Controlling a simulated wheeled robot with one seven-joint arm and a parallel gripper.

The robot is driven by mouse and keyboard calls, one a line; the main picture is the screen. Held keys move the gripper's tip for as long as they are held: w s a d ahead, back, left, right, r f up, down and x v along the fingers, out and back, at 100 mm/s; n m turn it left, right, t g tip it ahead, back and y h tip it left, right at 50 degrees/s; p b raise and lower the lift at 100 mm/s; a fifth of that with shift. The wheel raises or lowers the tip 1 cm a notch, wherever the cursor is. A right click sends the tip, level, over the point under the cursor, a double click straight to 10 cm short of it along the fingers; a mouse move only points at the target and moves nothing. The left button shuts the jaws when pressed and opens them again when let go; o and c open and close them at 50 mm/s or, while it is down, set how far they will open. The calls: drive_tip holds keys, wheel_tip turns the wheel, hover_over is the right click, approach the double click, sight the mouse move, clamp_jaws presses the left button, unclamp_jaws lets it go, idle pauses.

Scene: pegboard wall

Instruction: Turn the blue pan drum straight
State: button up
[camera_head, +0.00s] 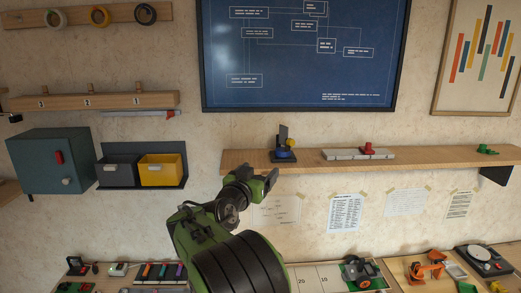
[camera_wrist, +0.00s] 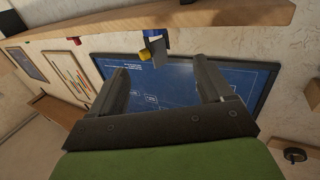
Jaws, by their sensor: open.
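A small pan-tilt device stands on the wooden wall shelf in the head view. Its blue pan drum (camera_head: 284,155) is at the bottom, with a yellow part (camera_head: 291,143) and an upright dark plate (camera_head: 283,132) above it. The device also shows in the wrist view, where the blue part (camera_wrist: 156,49) lies beyond the fingertips. My gripper (camera_head: 257,178) is below and left of the device, apart from it. In the wrist view its two fingers (camera_wrist: 160,66) are spread with nothing between them. The drum's exact angle is too small to tell.
The shelf (camera_head: 235,161) also holds a pale rail with a red knob (camera_head: 367,148) and a green item (camera_head: 487,149). A blue framed chart (camera_head: 300,60) hangs above. Yellow (camera_head: 163,172) and grey bins are left. A crowded bench lies below.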

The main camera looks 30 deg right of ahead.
drive_tip(key=p, duration=0.2)
approach(280, 153)
drive_tip(key=p+x, duration=0.2)
drive_tip(key=x, duration=0.3)
drive_tip(key=p+x, duration=0.2)
drive_tip(key=x, duration=0.3)
drive_tip(key=shift+s+r, duration=0.15)
drive_tip(key=shift+r, duration=0.1)
drive_tip(key=shift+w+d+f, duration=0.1)
drive_tip(key=shift+w+d, duration=0.1)
drive_tip(key=shift+w, duration=0.05)
drive_tip(key=shift+a, duration=0.1)
drive_tip(key=c, duration=1)
drive_tip(key=shift+f, duration=0.1)
